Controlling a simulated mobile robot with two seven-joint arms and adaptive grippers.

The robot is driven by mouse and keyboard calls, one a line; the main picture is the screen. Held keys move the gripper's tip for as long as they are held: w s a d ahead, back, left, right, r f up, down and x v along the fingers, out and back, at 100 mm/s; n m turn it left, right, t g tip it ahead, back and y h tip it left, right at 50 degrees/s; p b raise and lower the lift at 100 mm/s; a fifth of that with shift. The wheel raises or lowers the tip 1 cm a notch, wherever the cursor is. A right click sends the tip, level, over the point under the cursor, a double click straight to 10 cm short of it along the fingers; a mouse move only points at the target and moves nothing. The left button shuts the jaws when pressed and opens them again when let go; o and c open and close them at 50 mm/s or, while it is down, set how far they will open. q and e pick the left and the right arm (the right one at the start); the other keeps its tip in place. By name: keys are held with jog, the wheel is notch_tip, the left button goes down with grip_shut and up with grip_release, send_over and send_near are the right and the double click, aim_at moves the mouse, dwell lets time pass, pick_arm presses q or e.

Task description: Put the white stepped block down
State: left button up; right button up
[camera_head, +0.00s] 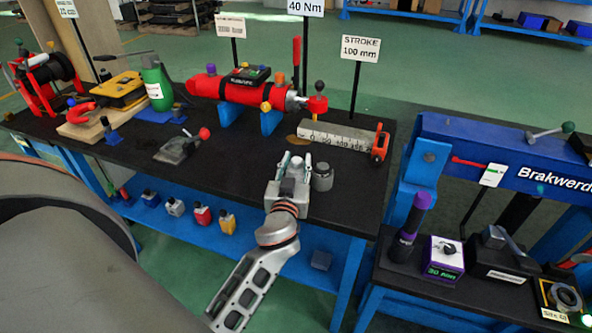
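My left gripper (295,164) is over the front right part of the black-topped table (236,170), with its fingers pointing away from me. A small pale piece (297,167) shows between its two fingers. It appears to be the white stepped block, but its steps are too small to make out and the gripper hides much of it. I cannot tell whether its underside touches the table. My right gripper is not in view.
A grey cylinder (323,177) stands close to the right of my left gripper. Behind are a scale block (338,136) and a red cylinder tool (240,90). A grey clamp-like device (181,147) lies to the left. Bare tabletop shows between it and my gripper.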

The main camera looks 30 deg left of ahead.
pick_arm(q)
jog(key=shift+w+a, duration=0.1)
jog(key=shift+w, duration=0.1)
grip_shut()
